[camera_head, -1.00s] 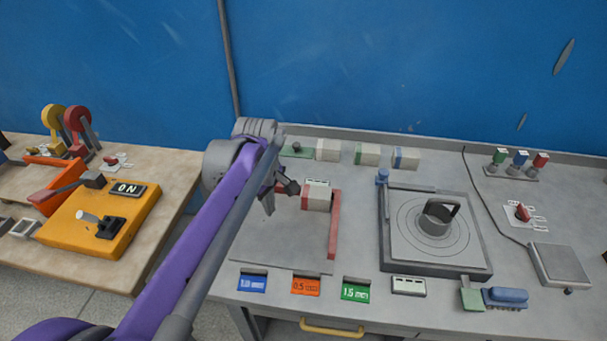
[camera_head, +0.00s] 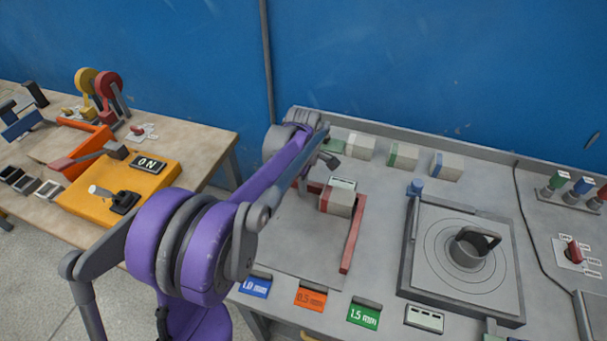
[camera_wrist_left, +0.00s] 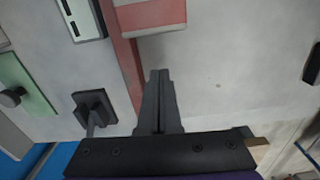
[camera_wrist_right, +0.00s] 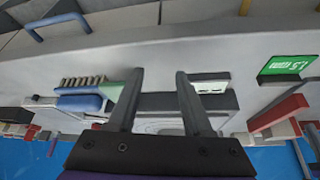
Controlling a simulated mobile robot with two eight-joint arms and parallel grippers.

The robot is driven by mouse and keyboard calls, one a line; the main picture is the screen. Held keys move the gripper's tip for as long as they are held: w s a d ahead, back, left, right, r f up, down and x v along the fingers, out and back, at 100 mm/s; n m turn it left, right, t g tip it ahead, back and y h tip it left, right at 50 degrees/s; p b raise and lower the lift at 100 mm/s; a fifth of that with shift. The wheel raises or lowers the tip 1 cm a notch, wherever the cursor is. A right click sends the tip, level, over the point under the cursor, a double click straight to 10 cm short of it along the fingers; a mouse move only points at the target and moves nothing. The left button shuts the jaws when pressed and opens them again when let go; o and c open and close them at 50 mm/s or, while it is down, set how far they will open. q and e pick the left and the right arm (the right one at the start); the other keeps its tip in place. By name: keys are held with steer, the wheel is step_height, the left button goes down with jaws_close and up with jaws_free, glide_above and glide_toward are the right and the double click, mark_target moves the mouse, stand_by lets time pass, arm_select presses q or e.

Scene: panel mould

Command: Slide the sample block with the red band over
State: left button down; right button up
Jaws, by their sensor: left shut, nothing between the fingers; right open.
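The sample block with the red band (camera_head: 337,201) stands on a grey plate (camera_head: 300,235), in the corner of a red L-shaped rail (camera_head: 352,235). In the left wrist view the block (camera_wrist_left: 150,14) is at the top edge, partly cut off, beside the red rail (camera_wrist_left: 123,62). My left gripper (camera_wrist_left: 159,74) is shut and empty, its tips just short of the block in that picture. In the head view my left arm hides most of it. My right gripper (camera_wrist_right: 156,72) is open and empty, with the bench beyond it in the right wrist view.
Blocks with a green band (camera_head: 402,156) and a blue band (camera_head: 447,165) stand along the back. A square fixture with a round dial (camera_head: 467,248) is right of the plate. Blue, orange and green labels (camera_head: 363,314) line the front.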

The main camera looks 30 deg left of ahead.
mark_target(323, 193)
arm_select(q)
steer(key=d, duration=0.2)
steer(key=w+d, duration=0.1)
steer(key=shift+d+r+p, duration=0.1)
steer(key=shift+d+p, duration=0.2)
steer(key=shift+d, duration=0.1)
steer(key=shift+s, duration=0.1)
steer(key=shift+d, duration=0.95)
